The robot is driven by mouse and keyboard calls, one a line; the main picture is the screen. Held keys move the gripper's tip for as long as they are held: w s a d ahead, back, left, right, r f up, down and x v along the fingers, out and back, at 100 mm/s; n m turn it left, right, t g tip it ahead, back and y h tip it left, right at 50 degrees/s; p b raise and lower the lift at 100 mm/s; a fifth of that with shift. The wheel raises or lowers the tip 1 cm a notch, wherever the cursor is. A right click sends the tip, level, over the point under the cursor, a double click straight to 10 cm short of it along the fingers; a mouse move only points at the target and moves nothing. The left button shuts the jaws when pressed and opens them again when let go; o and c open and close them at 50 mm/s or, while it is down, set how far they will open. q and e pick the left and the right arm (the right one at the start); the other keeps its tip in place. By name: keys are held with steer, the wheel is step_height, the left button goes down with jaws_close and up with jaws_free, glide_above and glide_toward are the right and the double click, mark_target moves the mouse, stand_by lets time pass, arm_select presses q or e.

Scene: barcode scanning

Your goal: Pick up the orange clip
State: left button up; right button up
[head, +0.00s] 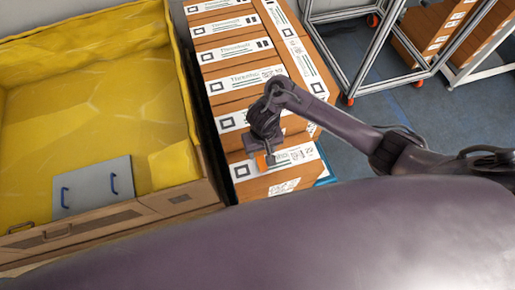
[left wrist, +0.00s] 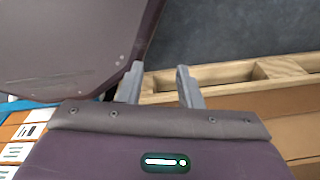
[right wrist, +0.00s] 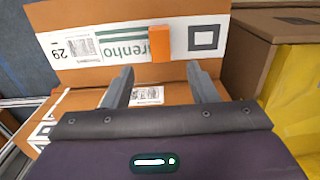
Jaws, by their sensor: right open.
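A small orange clip (right wrist: 160,44) lies on the white label of a brown box, just beyond my right fingertips in the right wrist view. It also shows as a small orange patch in the head view (head: 261,161), beside my right gripper (head: 267,150). My right gripper in the right wrist view (right wrist: 160,72) is open, and its two fingers point at the clip with nothing between them. My left gripper (left wrist: 159,75) shows only in the left wrist view. Its fingers are apart and empty, above a wooden pallet edge.
Brown boxes with white labels (head: 235,50) stand in a stack under my right arm. A large crate lined with yellow (head: 90,110) is on the left and holds a grey panel with blue handles (head: 92,187). A metal cart frame (head: 365,50) stands at the back right on blue-grey floor.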

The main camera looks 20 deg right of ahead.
mark_target(261, 161)
steer(key=shift+w+f+b, duration=0.25)
steer(key=shift+f+b, duration=0.2)
steer(key=shift+f, duration=0.45)
steer(key=f, duration=0.1)
steer(key=f+b, duration=0.1)
steer(key=f, duration=0.1)
steer(key=shift+s, duration=0.25)
step_height(261, 161, down, 2)
steer(key=shift+w+f+b, duration=0.1)
steer(key=shift+f+b, duration=0.1)
steer(key=shift+b, duration=0.55)
steer(key=shift+f, duration=0.25)
steer(key=c, duration=0.5)
arm_select(q)
steer(key=f, duration=0.1)
steer(key=s+f, duration=0.1)
steer(key=f, duration=0.1)
steer(key=shift+s+f, duration=0.4)
arm_select(e)
steer(key=c, duration=0.5)
arm_select(q)
steer(key=shift+r, duration=0.1)
arm_select(e)
steer(key=shift+r, duration=0.2)
steer(key=shift+c, duration=0.2)
